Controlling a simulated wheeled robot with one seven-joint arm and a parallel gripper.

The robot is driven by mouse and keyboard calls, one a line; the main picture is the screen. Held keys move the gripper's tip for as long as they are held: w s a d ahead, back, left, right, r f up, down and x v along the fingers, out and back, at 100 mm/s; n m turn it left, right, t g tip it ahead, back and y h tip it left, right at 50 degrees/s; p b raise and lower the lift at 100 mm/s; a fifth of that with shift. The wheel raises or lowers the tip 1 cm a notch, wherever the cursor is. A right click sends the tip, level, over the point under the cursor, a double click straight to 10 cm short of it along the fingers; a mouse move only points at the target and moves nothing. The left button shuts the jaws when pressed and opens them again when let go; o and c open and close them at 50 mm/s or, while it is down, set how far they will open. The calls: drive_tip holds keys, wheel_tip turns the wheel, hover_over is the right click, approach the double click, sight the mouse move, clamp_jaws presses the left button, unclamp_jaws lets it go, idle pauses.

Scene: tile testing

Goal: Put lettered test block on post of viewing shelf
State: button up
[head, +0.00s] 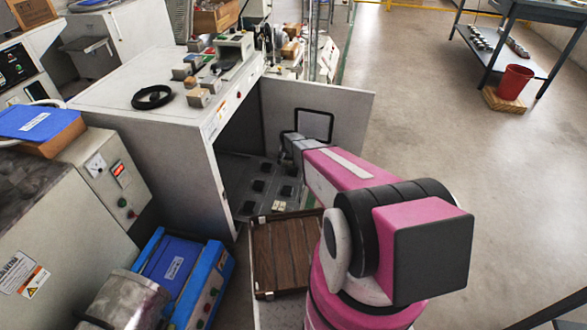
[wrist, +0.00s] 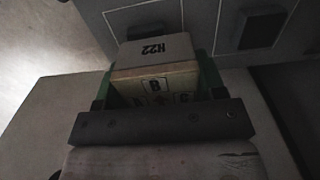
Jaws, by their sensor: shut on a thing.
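The lettered test block (wrist: 155,52) is pale and boxy, marked "H22" on one face and "B" on another. In the wrist view it sits between the green fingers of my gripper (wrist: 155,78), which is shut on it. The viewing shelf seems to be the grey panel (head: 240,166) inside the open cabinet, bearing several dark square posts (head: 258,185). Dark posts also show in the wrist view (wrist: 262,28), beyond and beside the block. In the head view my arm reaches to the cabinet opening; the block and fingertips are hidden there. The gap between block and post is unclear.
The white cabinet (head: 150,68) has its door (head: 345,120) open at the right, close to my arm. A brown slatted tray (head: 275,255) is below the opening. Open floor lies right.

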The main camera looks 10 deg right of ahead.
sight(293, 170)
drive_tip(key=w+d+f, duration=0.2)
drive_tip(key=d, duration=0.1)
drive_tip(key=shift+d+f, duration=0.15)
drive_tip(key=shift+f, duration=2)
drive_tip(key=shift+f, duration=0.1)
drive_tip(key=o, duration=1.2)
drive_tip(key=shift+o, duration=0.2)
wheel_tip(293, 170, up, 12)
drive_tip(key=shift+s+f, duration=0.1)
drive_tip(key=s+r+n, duration=0.2)
drive_tip(key=s+r, duration=1.2)
drive_tip(key=s, duration=0.4)
drive_tip(key=s+r+n, duration=0.2)
drive_tip(key=s+r, duration=1.3)
drive_tip(key=s, duration=0.3)
drive_tip(key=shift+r+n, duration=0.3)
